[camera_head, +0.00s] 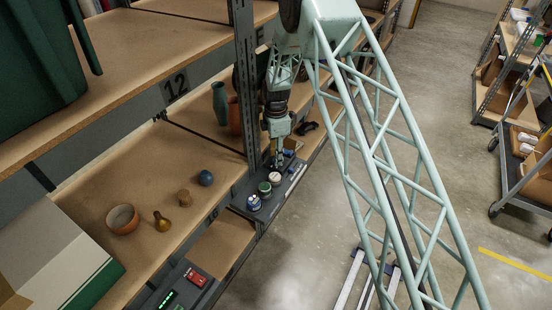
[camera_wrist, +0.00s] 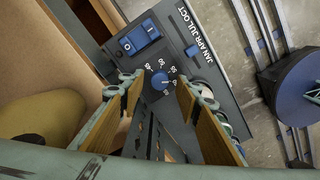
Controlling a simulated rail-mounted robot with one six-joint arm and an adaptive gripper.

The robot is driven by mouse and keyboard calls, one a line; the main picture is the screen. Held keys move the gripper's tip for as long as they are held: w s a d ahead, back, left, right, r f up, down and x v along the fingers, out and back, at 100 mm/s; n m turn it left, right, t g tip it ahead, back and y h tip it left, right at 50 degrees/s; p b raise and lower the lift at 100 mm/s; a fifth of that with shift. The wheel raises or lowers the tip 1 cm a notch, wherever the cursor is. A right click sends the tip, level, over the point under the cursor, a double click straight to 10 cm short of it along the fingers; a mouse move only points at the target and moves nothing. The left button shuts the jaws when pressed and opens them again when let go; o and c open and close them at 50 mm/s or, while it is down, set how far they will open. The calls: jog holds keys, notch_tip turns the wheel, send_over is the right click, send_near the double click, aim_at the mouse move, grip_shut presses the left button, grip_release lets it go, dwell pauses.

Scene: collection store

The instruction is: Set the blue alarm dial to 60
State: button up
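The blue alarm dial (camera_wrist: 160,81) is a round knob on a dark grey panel (camera_wrist: 228,75), with white numbers around part of it. The numbers are small and tilted, and I cannot tell the exact setting. My gripper (camera_wrist: 159,88) is open, with one tan-padded finger on each side of the dial in the wrist view. I cannot tell whether either finger touches it. In the head view my gripper (camera_head: 277,160) points down over the far part of the panel (camera_head: 241,203), and the blue dial is not clearly visible there.
The panel also carries a blue rocker switch (camera_wrist: 140,37), a blue slider (camera_wrist: 192,50) beside month lettering, and round white-topped (camera_head: 274,178) and green-topped (camera_head: 264,188) parts. Vases (camera_head: 220,103) stand behind on the shelf. A bowl (camera_head: 122,219) and a blue ball (camera_head: 206,178) are at left.

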jog(key=shift+f, duration=0.6)
jog(key=shift+c, duration=0.9)
jog(key=c, duration=0.7)
jog(key=shift+m, duration=0.4)
jog(key=shift+m+b, duration=0.3)
jog(key=shift+m, duration=0.9)
